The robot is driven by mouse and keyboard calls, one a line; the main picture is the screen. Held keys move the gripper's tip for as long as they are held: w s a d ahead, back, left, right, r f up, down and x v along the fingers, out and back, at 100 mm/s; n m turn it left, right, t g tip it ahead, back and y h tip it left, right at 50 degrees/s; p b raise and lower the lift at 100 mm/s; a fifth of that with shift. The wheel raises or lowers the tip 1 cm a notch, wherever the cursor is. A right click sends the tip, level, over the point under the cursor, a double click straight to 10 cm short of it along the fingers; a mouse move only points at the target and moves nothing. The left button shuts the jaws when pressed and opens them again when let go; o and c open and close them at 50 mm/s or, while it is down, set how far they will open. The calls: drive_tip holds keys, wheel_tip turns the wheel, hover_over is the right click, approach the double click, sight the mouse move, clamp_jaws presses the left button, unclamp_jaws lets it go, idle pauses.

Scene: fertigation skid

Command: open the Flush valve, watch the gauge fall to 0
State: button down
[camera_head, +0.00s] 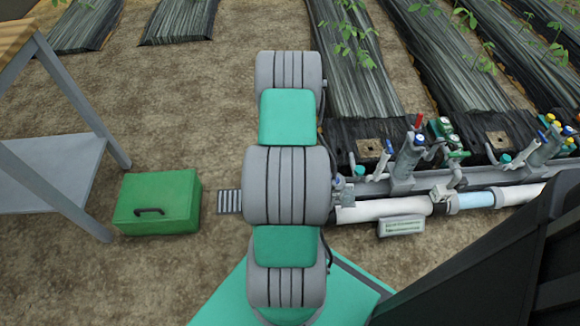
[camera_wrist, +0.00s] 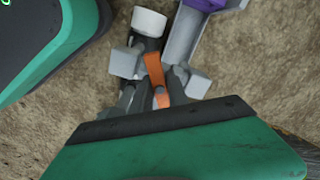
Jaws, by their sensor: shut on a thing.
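In the wrist view my gripper (camera_wrist: 155,90) is shut on an orange lever (camera_wrist: 154,70), with a grey finger on each side of it. The lever sits at a dark fitting with a white round end (camera_wrist: 149,21). No label shows, so I cannot tell from the picture that this is the Flush valve, nor how far it is turned. In the head view my arm hides my gripper and this lever. The skid's pipework (camera_head: 470,185) runs to the right there, with several small valves and fittings. I cannot make out a gauge reading.
A green box (camera_head: 157,203) with a dark handle stands on the soil at left, beside a grey shelf frame (camera_head: 45,178). A small sign (camera_head: 401,226) is in front of the white pipe (camera_head: 385,212). Black-covered plant beds (camera_head: 365,75) lie behind. A purple part (camera_wrist: 205,4) is at the wrist view's top.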

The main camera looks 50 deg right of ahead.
drive_tip(key=n, duration=1.3)
drive_tip(key=shift+p, duration=0.4)
drive_tip(key=c, duration=1.2)
unclamp_jaws()
drive_tip(key=shift+r, duration=0.1)
wheel_tip(320, 180, up, 10)
drive_tip(key=p, duration=0.8)
